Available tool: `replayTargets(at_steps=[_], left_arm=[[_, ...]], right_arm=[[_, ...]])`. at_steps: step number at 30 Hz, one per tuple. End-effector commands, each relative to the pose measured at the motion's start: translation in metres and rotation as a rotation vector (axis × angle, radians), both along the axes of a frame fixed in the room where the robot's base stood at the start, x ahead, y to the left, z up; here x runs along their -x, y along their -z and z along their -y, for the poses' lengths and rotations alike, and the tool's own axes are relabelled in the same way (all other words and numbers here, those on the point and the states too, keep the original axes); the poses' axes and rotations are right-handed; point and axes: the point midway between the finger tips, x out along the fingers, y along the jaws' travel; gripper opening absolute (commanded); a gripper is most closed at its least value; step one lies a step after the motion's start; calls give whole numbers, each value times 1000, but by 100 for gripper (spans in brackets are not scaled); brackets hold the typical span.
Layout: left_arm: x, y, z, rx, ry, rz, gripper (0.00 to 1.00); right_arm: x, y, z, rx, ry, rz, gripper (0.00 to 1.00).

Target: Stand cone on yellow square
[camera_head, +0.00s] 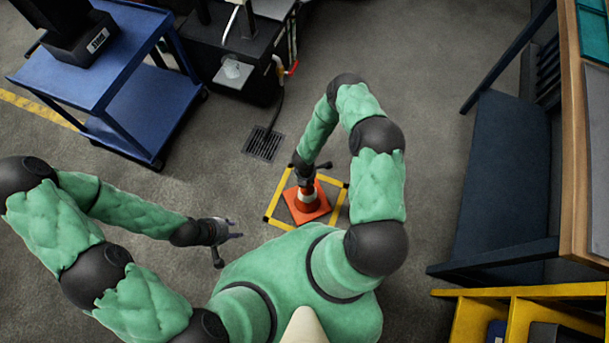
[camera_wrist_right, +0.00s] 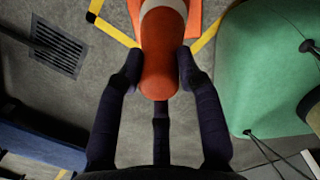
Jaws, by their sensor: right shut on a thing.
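An orange cone (camera_head: 306,202) with a white band stands upright inside the yellow square (camera_head: 281,224) marked on the floor. Its square base lies within the yellow and black outline, and I cannot tell whether it fully touches the floor. My right gripper (camera_head: 304,177) is around the cone's top. In the right wrist view the cone (camera_wrist_right: 160,62) sits between the fingers of my right gripper (camera_wrist_right: 159,70), which are shut on it. My left gripper (camera_head: 230,240) is open and empty, left of the square.
A floor drain (camera_head: 263,144) lies behind the square, with a dark machine (camera_head: 245,50) beyond it. A blue cart (camera_head: 120,85) stands at the back left. A dark bench (camera_head: 500,180) and a yellow rack (camera_head: 520,300) are at the right. Floor left of the square is clear.

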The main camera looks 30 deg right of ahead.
Motion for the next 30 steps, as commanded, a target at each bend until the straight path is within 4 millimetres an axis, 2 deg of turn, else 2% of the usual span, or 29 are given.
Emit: replayTargets(at_steps=[2,12,13,15,26,30], left_arm=[[0,5,0,0,-1,-1,40],[0,3,0,0,0,-1,40],[0,3,0,0,0,-1,40],[0,3,0,0,0,-1,40],[0,4,0,0,0,0,40],[0,-2,0,0,0,-1,40]], right_arm=[[0,7,3,2,1,3,0],[-1,7,3,2,0,4,0],[0,8,3,1,0,3,39],[0,7,3,1,0,3,59],[0,6,3,1,0,3,60],[0,-6,2,2,0,4,60]])
